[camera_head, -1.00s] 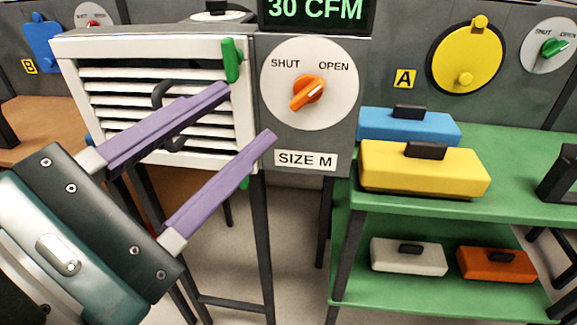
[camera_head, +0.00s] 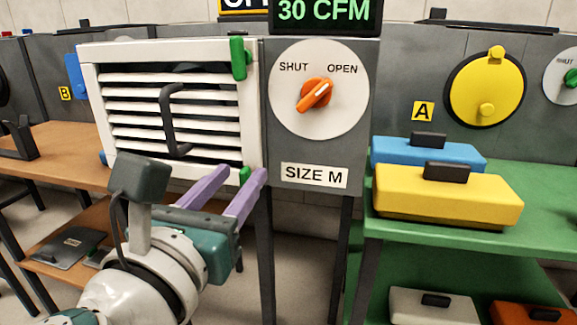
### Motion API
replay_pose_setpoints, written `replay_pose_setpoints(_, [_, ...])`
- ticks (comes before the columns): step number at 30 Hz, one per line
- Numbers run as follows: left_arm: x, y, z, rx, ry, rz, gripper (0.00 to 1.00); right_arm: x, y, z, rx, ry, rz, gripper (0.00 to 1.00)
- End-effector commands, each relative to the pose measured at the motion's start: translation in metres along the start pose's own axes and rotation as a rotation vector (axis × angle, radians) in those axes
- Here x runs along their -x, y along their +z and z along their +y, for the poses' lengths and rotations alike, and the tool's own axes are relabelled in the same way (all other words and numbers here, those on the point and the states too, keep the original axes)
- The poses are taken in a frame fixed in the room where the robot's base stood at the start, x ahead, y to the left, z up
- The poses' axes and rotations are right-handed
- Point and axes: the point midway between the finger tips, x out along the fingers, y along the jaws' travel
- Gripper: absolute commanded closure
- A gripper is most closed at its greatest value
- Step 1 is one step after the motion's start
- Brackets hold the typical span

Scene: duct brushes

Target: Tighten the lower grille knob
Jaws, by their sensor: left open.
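The white slatted grille (camera_head: 180,165) stands at the left centre with a black handle (camera_head: 172,120) on its face. A green upper knob (camera_head: 238,58) is at its upper right corner, upright. The green lower knob (camera_head: 244,175) is at its lower right corner, partly hidden by my left gripper. My left gripper (camera_head: 240,178) has purple fingers, open and apart, with their tips at the lower knob, which shows between them. I cannot tell whether they touch it. My right gripper is out of view.
An orange dial (camera_head: 315,93) between SHUT and OPEN sits right of the grille. A yellow box (camera_head: 445,197) and a blue box (camera_head: 395,155) stand on the green shelf (camera_head: 540,190). A yellow round cover (camera_head: 484,85) is beyond. A wooden bench (camera_head: 55,150) is at left.

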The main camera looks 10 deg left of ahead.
Motion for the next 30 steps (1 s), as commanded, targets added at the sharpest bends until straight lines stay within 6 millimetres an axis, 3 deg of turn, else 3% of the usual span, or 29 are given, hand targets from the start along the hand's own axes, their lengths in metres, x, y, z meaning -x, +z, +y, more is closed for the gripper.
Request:
replay_pose_setpoints(6, [-0.0144, 0.0000, 0.0000, 0.000, 0.000, 0.000, 0.56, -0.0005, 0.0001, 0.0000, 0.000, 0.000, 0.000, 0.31])
replay_pose_setpoints(14, [-0.0149, -0.0001, 0.0000, 0.000, 0.000, 0.000, 0.57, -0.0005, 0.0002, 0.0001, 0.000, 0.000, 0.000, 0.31])
replay_pose_setpoints(25, [-0.0146, -0.0002, 0.0000, -0.001, 0.000, 0.000, 0.99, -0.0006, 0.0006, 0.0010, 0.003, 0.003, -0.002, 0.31])
replay_pose_setpoints(30, [-0.0146, -0.0002, 0.0000, -0.001, 0.000, 0.000, 1.00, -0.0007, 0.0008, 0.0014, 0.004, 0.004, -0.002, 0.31])
